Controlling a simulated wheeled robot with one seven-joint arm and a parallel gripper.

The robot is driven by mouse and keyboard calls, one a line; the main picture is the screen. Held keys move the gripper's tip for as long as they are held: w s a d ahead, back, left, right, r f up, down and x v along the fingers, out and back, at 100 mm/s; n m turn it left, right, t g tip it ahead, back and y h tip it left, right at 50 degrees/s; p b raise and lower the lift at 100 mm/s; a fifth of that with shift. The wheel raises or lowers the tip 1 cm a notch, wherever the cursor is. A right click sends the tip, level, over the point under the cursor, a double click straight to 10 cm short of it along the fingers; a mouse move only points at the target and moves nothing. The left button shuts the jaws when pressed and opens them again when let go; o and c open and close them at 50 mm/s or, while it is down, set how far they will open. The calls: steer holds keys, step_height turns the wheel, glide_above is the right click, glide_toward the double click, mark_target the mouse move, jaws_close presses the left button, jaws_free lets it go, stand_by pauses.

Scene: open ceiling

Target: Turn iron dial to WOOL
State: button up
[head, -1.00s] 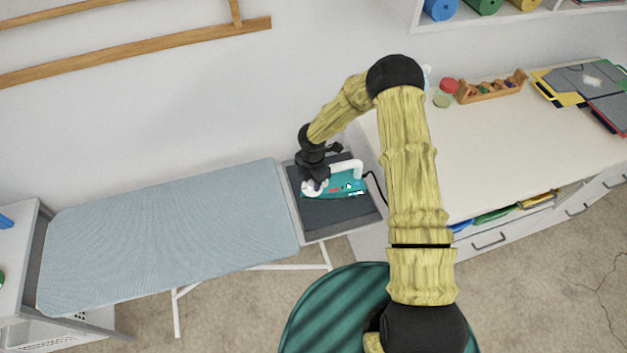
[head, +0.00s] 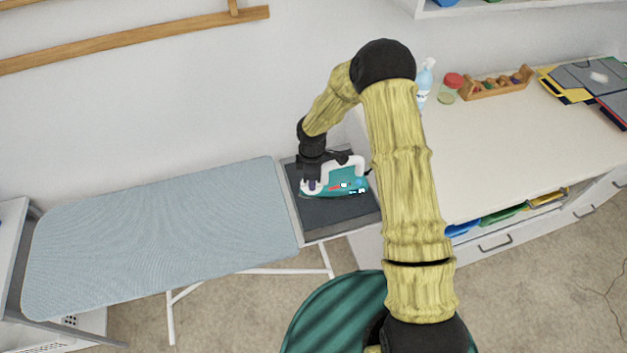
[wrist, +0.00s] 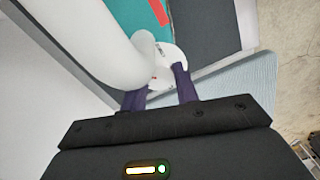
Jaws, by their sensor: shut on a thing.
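The iron (head: 345,185) is teal with a white handle and lies on the dark rest pad (head: 345,212) at the right end of the ironing board. In the wrist view its white handle (wrist: 85,40) fills the upper left, and its teal body (wrist: 130,14) shows behind. My gripper (head: 312,187) is over the left end of the iron. In the wrist view its two dark purple fingers (wrist: 162,85) are shut on the white round dial (wrist: 166,64), beside the handle. The dial's markings are too small to read, so its setting cannot be told.
The blue ironing board (head: 160,235) extends left of the pad. A white counter (head: 490,150) to the right holds a spray bottle (head: 425,80), a red-lidded jar (head: 453,82) and a wooden rack (head: 497,86). The wall is close behind the iron.

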steer(key=shift+m+b, duration=0.45)
steer(key=shift+m, duration=0.55)
steer(key=o, duration=1)
step_height(320, 180, up, 18)
steer(key=b, duration=0.2)
steer(key=shift+f+b, duration=0.25)
steer(key=shift+b, duration=0.05)
